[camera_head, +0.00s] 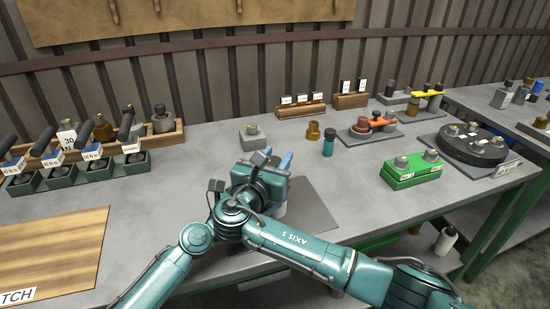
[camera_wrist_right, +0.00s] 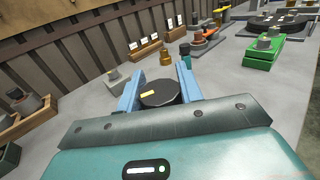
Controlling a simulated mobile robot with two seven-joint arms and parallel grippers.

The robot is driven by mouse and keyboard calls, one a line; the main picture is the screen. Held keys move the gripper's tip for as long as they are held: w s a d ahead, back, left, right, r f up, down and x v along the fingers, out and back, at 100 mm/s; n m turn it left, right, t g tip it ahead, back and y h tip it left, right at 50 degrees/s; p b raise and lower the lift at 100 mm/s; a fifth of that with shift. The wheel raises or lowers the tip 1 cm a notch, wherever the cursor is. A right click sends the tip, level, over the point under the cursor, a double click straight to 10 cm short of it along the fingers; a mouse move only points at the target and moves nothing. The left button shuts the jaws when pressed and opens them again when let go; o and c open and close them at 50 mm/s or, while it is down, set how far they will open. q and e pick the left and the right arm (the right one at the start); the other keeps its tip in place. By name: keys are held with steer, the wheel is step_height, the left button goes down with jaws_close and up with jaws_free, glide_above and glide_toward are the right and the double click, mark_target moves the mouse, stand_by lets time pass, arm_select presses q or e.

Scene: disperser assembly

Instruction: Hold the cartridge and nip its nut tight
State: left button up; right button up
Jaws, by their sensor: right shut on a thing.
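My right gripper (camera_head: 272,162) is over the grey bench, near the middle of the head view. In the right wrist view its two blue fingers (camera_wrist_right: 159,82) are closed on the sides of a dark, round-topped part (camera_wrist_right: 160,96) with a small yellow mark, seemingly the cartridge. My gripper hides most of this part in the head view. I cannot make out its nut or how tight it is. An arm of mine enters at the lower left of the head view, but no left gripper fingers show.
Black-handled tools (camera_head: 87,145) stand in a green rack at the left. A green box (camera_head: 412,170) and a dark round fixture (camera_head: 474,146) are further right. A wooden board (camera_head: 55,250) lies front left.

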mark_target(276, 157)
steer(key=shift+d, duration=0.1)
steer(key=o, duration=1)
steer(key=shift+r, duration=0.1)
step_height(276, 157, up, 10)
steer(key=shift+f, duration=0.1)
